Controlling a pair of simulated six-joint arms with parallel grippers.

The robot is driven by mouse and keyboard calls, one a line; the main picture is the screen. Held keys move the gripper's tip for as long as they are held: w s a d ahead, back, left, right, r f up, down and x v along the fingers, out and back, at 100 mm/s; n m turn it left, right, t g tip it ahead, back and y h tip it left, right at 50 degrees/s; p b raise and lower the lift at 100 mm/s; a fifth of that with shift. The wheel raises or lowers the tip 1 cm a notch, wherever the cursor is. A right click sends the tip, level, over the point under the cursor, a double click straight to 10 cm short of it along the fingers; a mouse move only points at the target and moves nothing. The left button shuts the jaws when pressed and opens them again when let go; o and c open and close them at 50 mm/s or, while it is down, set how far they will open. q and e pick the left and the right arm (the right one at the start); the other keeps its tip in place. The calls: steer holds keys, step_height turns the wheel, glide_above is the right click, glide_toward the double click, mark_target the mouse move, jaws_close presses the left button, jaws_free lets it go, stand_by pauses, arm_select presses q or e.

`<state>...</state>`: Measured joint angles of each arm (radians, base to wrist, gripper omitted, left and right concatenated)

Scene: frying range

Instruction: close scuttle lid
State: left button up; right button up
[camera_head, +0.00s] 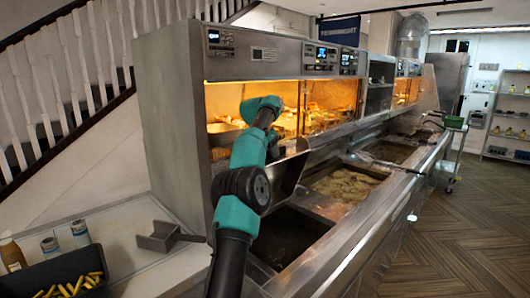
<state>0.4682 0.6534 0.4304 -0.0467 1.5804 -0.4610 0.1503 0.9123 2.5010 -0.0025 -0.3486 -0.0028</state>
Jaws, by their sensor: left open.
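My left arm reaches up from the bottom edge to the front of the steel frying range. My left gripper (274,145) is at the lit cabinet opening, small and dark, partly hidden behind my own arm links. It is open, with nothing seen in it. A tilted steel panel (287,181), which looks like the scuttle lid, stands out from the range front just below and right of the gripper. I cannot tell whether the gripper touches it. Its left part is hidden by my arm. My right gripper is not in view.
A dark open fryer well (290,237) lies below the panel. A pan of frying food (346,184) is to its right. A metal scoop (163,237) and a dark tray of chips (50,277) are on the left counter. The floor at right is mostly clear.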

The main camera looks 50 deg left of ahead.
arm_select(q)
steer(key=shift+c, duration=0.2)
jaws_close()
steer(key=shift+d, duration=0.2)
stand_by(0.4)
